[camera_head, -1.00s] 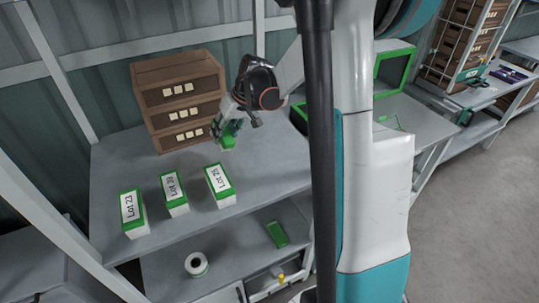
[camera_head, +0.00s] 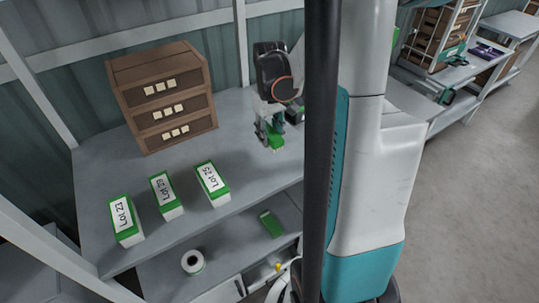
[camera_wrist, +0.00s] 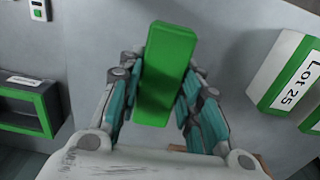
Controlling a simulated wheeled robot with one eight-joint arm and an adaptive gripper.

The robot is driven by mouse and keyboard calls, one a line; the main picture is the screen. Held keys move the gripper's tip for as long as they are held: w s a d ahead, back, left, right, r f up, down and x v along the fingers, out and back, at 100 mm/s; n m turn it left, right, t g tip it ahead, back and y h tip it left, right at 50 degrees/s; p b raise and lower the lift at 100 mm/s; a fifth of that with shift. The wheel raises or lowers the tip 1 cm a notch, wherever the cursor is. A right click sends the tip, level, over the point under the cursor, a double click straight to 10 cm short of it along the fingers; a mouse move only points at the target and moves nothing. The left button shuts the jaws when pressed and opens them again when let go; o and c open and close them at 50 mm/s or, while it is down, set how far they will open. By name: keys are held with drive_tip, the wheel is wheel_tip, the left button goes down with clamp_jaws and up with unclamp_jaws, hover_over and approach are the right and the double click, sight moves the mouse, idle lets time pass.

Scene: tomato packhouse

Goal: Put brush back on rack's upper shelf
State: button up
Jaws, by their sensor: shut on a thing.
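The brush is a green block (camera_wrist: 167,72) with a paler green underside, seen in the head view (camera_head: 275,141). My gripper (camera_head: 270,132) is shut on it; in the wrist view my gripper (camera_wrist: 155,95) has a finger on each side of the block. The brush is over the right part of the grey upper shelf (camera_head: 105,165), right of the brown crates. Whether its underside touches the shelf cannot be told.
Stacked brown crates (camera_head: 163,97) stand at the back left. The lower shelf (camera_head: 225,250) holds a white roll (camera_head: 193,262) and a flat green item (camera_head: 271,224). In the wrist view a green-framed bin (camera_wrist: 50,106) is at left. Shelf between crates and Lot 25 is bare.

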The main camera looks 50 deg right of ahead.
sight(270, 158)
wheel_tip(270, 158, down, 7)
drive_tip(key=shift+f+b, duration=0.2)
drive_tip(key=shift+b, duration=0.8)
drive_tip(key=shift+f, duration=0.15)
drive_tip(key=shift+c, duration=0.9)
drive_tip(key=o, duration=1.1)
drive_tip(key=shift+f, duration=0.1)
wheel_tip(270, 158, up, 14)
drive_tip(key=p, duration=0.4)
drive_tip(key=shift+f, duration=0.1)
